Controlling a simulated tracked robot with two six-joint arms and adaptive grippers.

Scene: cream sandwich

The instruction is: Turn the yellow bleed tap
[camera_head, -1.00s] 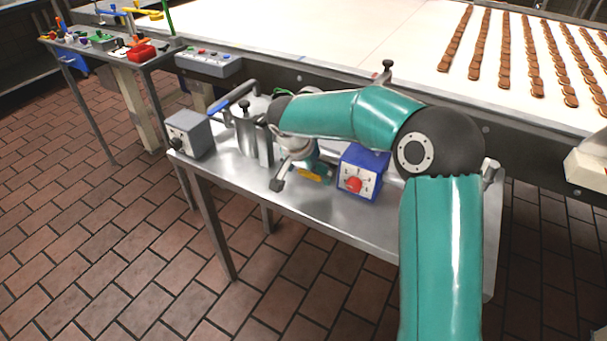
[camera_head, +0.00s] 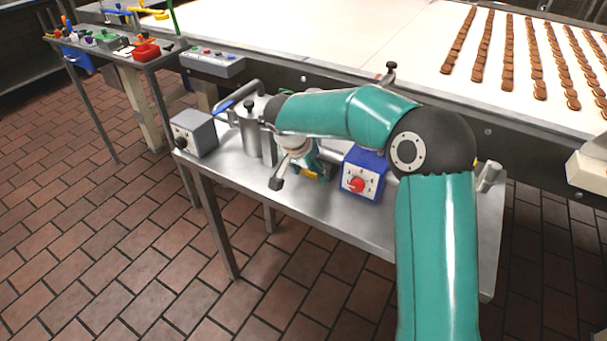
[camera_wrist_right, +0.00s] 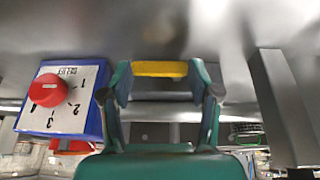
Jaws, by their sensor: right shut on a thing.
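The yellow bleed tap (camera_wrist_right: 160,68) shows in the right wrist view as a flat yellow bar between my two teal fingertips. My right gripper (camera_wrist_right: 160,84) is shut on it, with a finger at each end of the bar. My left gripper is in neither view.
A blue box with a red dial (camera_head: 363,173) stands close to the right of the gripper. A metal cylinder (camera_head: 252,130) and a grey box with a black knob (camera_head: 193,133) stand to the left. The conveyor (camera_head: 330,35) runs behind. The table's front strip is clear.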

